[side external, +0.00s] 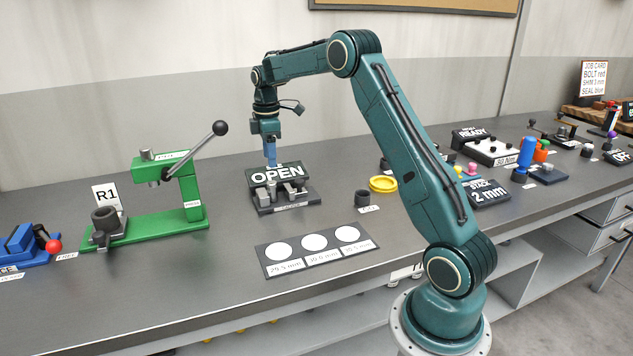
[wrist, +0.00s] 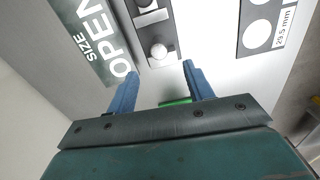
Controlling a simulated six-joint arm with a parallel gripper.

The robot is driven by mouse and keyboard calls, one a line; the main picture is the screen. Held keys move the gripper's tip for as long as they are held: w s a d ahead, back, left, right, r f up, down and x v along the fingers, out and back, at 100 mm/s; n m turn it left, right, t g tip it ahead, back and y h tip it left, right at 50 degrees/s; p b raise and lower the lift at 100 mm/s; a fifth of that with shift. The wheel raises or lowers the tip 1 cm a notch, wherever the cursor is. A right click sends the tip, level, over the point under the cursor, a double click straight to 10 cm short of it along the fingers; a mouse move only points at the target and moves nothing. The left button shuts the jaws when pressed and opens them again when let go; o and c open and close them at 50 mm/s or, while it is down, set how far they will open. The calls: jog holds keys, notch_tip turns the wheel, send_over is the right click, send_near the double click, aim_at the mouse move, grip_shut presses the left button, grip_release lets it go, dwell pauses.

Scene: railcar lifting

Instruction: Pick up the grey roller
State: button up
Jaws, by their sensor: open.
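A small light-grey roller (wrist: 162,51) with a round top stands at the dark size gauge in the wrist view. In the side view, the roller (side external: 272,188) looks like a short grey post low at the front of the gauge (side external: 285,208), under the OPEN sign (side external: 277,173). Its lower part is hard to make out. My gripper (side external: 270,164) points down above the gauge, with its blue fingers over the roller's area. In the wrist view, my gripper (wrist: 160,78) has its fingers spread apart with nothing between them, and the roller shows just beyond the tips.
A mat with three white discs (side external: 312,254) lies in front of the gauge. A green press (side external: 150,222) stands to the left. A yellow ring (side external: 383,184) and a small dark cup (side external: 363,200) sit to the right. The bench between press and gauge is clear.

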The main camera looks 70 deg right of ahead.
aim_at(271, 182)
jog(key=shift+f, duration=2.45)
jog(key=shift+f, duration=2.6)
jog(key=c, duration=1.1)
jog(key=shift+w, duration=0.1)
grip_shut()
jog(key=shift+r, duration=0.2)
notch_tip(271, 182, up, 20)
